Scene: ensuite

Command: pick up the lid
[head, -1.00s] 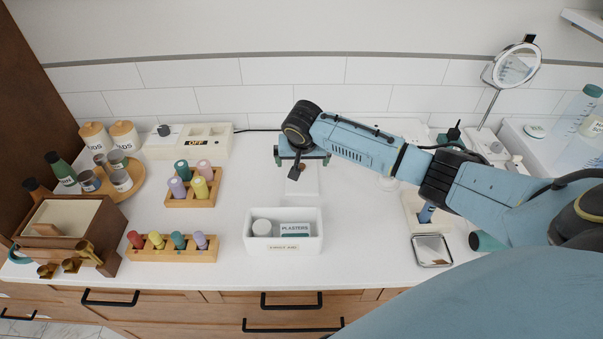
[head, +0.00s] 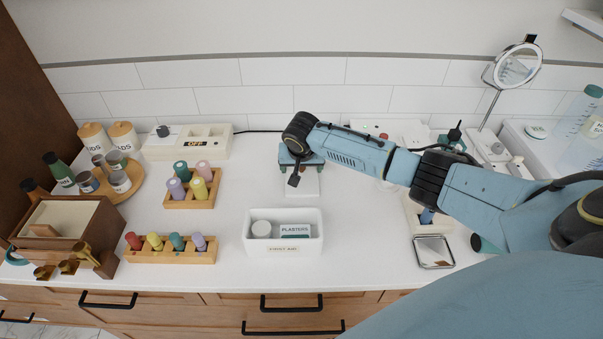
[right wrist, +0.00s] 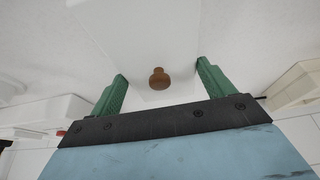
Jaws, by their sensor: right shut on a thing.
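The lid (head: 303,188) is a white slab at the back middle of the counter. Its round brown wooden knob (right wrist: 158,78) shows in the right wrist view, between the two green fingers. My right gripper (head: 301,164) is over the back part of the lid and shut on it, with one finger at each side and the knob free between them. In the right wrist view the gripper (right wrist: 161,82) has its fingers wide apart, with the white lid between. In the head view the gripper hides the knob. I cannot tell whether the lid touches the counter. My left gripper is not in view.
An open white first-aid box (head: 284,248) with plasters stands in front. Wooden racks (head: 172,256) of coloured pegs stand left of it. A small mirror (head: 433,252) lies at right. A switch box (head: 186,148) stands at the back left. Counter between lid and first-aid box is clear.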

